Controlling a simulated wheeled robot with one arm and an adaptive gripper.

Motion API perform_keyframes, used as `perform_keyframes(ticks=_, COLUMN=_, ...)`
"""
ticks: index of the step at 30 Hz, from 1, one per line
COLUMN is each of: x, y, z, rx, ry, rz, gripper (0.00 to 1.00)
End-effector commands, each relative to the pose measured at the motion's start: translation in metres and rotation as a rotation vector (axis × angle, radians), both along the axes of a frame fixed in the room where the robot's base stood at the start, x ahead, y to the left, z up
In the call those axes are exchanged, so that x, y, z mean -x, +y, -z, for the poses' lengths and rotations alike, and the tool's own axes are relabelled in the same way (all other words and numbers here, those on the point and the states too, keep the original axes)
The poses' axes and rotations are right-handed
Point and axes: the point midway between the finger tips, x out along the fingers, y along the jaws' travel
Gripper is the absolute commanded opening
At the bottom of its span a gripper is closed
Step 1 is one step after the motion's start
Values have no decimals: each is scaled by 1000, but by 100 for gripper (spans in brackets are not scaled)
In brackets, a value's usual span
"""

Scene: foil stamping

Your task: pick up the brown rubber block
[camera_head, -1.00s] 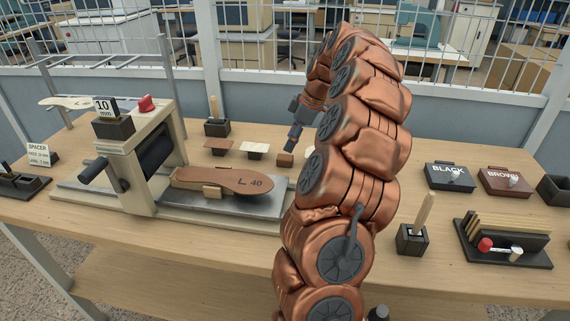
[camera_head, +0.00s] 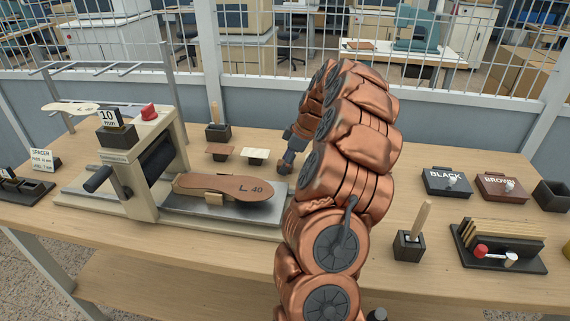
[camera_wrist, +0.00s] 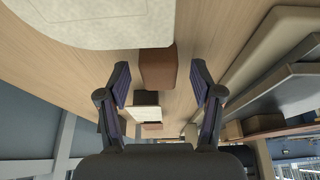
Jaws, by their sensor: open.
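The brown rubber block (camera_wrist: 157,69) rests on the wooden table in the wrist view, in the gap between my two fingers. There is space on both sides of it, and neither finger visibly touches it. My gripper (camera_wrist: 160,82) is open and empty. In the head view my gripper (camera_head: 286,166) is low over the table, just right of the cream-topped stand. The block cannot be seen there; my gripper and arm cover that spot.
A cream-topped stand (camera_head: 255,154) and a brown-topped stand (camera_head: 220,149) are left of my gripper. The press (camera_head: 147,160) with a brown sole (camera_head: 222,186) stands nearer left. BLACK (camera_head: 446,182) and BROWN (camera_head: 501,187) boxes sit at right.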

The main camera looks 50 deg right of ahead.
Motion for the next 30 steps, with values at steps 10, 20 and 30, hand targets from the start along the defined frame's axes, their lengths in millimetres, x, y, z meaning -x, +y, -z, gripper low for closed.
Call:
perform_keyframes(ticks=10, x=-1, y=0, z=3, rx=2, ry=-1, rz=1, gripper=56)
perform_keyframes(ticks=20, x=-1, y=0, z=3, rx=2, ry=-1, rz=1, gripper=22)
perform_keyframes(ticks=30, x=-1, y=0, z=3, rx=2, ry=-1, rz=1, gripper=1)
